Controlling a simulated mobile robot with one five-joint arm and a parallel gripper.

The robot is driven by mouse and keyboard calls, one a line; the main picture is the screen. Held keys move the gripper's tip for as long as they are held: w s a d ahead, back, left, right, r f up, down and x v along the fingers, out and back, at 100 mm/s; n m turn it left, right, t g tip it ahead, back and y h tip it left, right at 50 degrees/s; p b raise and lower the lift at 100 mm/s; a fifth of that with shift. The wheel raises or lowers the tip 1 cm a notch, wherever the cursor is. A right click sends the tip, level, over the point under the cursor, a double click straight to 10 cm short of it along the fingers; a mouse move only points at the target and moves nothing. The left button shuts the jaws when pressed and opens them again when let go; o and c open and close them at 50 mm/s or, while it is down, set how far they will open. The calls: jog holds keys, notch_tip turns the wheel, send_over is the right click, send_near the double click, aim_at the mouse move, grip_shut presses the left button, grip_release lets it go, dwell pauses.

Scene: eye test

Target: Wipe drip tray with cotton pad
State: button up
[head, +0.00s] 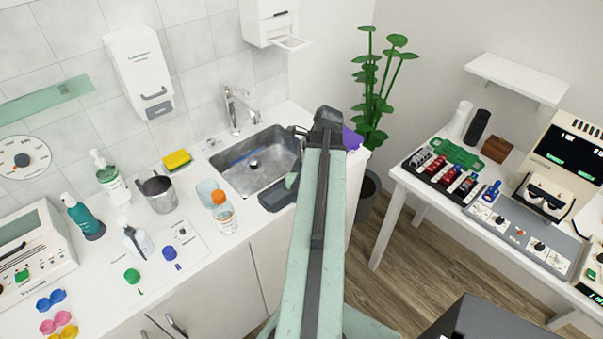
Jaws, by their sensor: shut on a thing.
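My arm rises through the middle of the head view to a dark joint and hides much behind it. Dark grey parts at the counter's right edge, just below the sink, look like my gripper (279,194), partly hidden by my arm. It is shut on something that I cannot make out. No cotton pad can be told apart. A white wall dispenser (268,12) at the top has a small tray (291,43) jutting out below it, which may be the drip tray. A second dispenser (138,65) hangs further left with a grey lower part. My gripper is well below both.
The counter holds a sink (242,174), a yellow sponge (177,160), a steel jug (159,193), an orange-capped bottle (224,213), pump bottles (111,178) and lens cases (52,300). A plant (373,95) stands right of my arm. A crowded table (418,190) is at right.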

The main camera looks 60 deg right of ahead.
aim_at(282, 190)
jog(key=shift+w+a, duration=0.1)
jog(key=shift+a, duration=0.2)
jog(key=shift+w+a+f, duration=0.1)
jog(key=shift+w+a, duration=0.15)
jog(key=shift+a, duration=0.6)
jog(key=shift+w+a, duration=0.2)
jog(key=shift+a, duration=0.65)
notch_tip(282, 190, up, 6)
jog(key=p, duration=0.5)
jog(key=shift+p, duration=0.4)
notch_tip(282, 190, up, 3)
jog(key=p, duration=0.3)
jog(key=shift+d, duration=0.1)
